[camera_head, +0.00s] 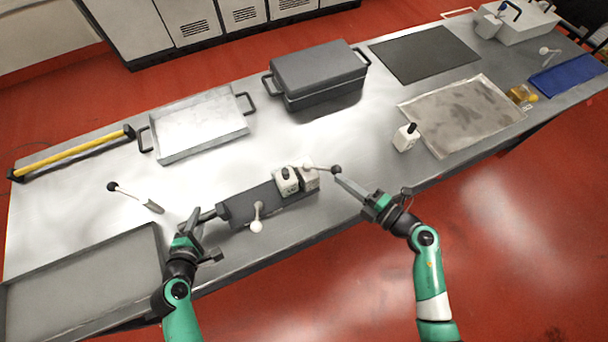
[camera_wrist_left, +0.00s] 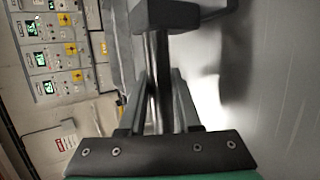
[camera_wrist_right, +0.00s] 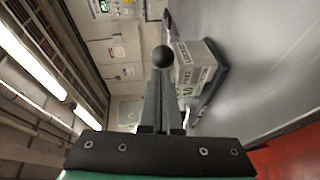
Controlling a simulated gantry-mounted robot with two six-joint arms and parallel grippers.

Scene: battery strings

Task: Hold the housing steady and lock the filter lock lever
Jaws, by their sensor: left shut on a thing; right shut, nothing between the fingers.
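The dark grey housing (camera_head: 237,210) lies near the table's front edge, with white blocks (camera_head: 287,181) at its right end and a white-knobbed lever (camera_head: 256,225) on its front. My left gripper (camera_head: 197,217) is shut on the metal bar at the housing's left end; the bar (camera_wrist_left: 160,60) shows between its fingers in the left wrist view. A lever with a black ball (camera_head: 336,169) points right from the white blocks. My right gripper (camera_head: 340,182) is shut and empty, its tips close to that ball. In the right wrist view the ball (camera_wrist_right: 163,57) sits at the fingertips; I cannot tell whether they touch.
A grey tray (camera_head: 200,133), a dark lidded case (camera_head: 318,78) and a yellow bar (camera_head: 75,152) stand behind. A loose black-knobbed lever (camera_head: 135,197) lies left of the housing. A small white block (camera_head: 405,138) stands right, beside a flat worn tray (camera_head: 465,112).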

